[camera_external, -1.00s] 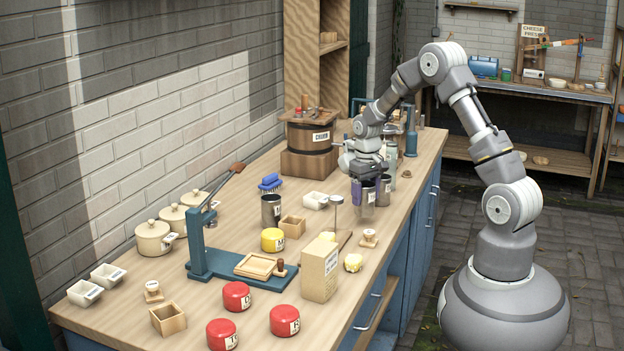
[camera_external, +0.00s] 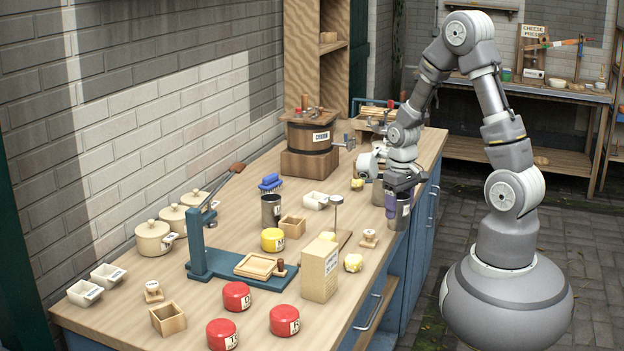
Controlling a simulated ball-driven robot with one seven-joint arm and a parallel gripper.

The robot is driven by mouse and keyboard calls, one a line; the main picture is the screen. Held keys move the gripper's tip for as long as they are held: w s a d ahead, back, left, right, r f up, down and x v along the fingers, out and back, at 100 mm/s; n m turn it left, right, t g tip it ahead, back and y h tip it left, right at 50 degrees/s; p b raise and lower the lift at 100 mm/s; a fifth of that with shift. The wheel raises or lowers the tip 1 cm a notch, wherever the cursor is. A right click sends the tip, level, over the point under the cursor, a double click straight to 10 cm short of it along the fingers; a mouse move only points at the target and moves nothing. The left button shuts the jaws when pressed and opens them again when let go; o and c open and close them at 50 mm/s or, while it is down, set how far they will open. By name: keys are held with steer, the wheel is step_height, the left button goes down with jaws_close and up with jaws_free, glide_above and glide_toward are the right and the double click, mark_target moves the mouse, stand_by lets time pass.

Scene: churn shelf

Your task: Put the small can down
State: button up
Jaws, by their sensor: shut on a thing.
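My gripper (camera_external: 396,198) is shut on a small grey metal can (camera_external: 402,216) with a white label. The can hangs upright under the gripper at the bench's right edge, in front of the blue cabinet side. I cannot tell how high it is or whether its base is over the bench top. A purple finger covers part of its left side. A second grey can (camera_external: 378,192) stands on the bench just left of the gripper, partly hidden by it.
The wooden bench top (camera_external: 215,272) holds a churn (camera_external: 311,140), a blue press (camera_external: 200,250), a yellow tin (camera_external: 272,240), a carton (camera_external: 319,270) and several red tins (camera_external: 284,320). A dark metal can (camera_external: 271,211) stands mid-bench. A small stamp (camera_external: 369,238) is near the right edge.

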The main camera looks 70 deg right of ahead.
steer(key=s+a+r+n+p, duration=0.2)
steer(key=a+r+n+p, duration=0.35)
steer(key=a, duration=0.75)
steer(key=s+a+r+n+p, duration=0.2)
steer(key=a+r+n+p, duration=0.4)
steer(key=a, duration=0.7)
steer(key=m+b, duration=0.1)
steer(key=b, duration=0.1)
glide_above(320, 247)
steer(key=shift+f, duration=1.95)
steer(key=shift+f, duration=0.1)
steer(key=o, duration=1.1)
